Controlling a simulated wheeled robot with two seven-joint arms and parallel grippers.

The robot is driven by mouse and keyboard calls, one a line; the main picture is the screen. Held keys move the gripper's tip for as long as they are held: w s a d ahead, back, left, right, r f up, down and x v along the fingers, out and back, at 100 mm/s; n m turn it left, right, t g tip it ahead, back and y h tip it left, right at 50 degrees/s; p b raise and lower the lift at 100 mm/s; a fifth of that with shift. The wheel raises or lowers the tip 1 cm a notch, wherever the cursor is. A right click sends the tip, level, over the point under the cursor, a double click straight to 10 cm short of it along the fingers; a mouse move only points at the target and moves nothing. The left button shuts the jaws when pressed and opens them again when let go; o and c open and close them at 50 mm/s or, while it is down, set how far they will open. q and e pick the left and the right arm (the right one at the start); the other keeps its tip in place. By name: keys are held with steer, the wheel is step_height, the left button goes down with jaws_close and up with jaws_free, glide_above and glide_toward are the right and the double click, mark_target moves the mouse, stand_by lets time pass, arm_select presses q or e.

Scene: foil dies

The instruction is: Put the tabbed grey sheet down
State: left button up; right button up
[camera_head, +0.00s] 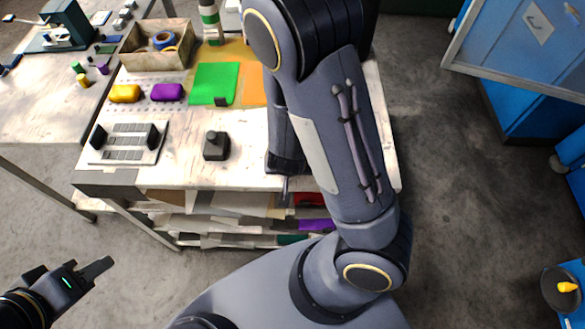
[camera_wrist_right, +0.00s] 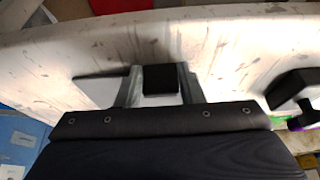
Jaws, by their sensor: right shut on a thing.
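The tabbed grey sheet (camera_wrist_right: 97,91) shows in the right wrist view as a pale piece sticking out left of my right gripper; most of it is hidden behind the gripper. My right gripper (camera_wrist_right: 158,82) is shut on its black tab (camera_wrist_right: 159,77), with one finger on each side. The sheet is over the pale worktop; I cannot tell if it touches it. In the head view my right arm hides the sheet and gripper at the worktop's front. My left gripper (camera_head: 98,269) is low at the left, away from the table; its jaw opening is unclear.
On the worktop (camera_head: 180,173) are a black knobbed block (camera_head: 215,146), a slotted grey plate (camera_head: 128,142), a green tabbed sheet (camera_head: 214,83), yellow and purple pieces, and a bin (camera_head: 158,60). Sheets fill the shelves (camera_head: 215,222) below. A blue cabinet (camera_head: 520,95) stands right.

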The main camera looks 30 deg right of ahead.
steer(key=shift+a, duration=0.25)
steer(key=shift+d+f, duration=0.1)
steer(key=shift+f, duration=0.05)
steer(key=o, duration=1.1)
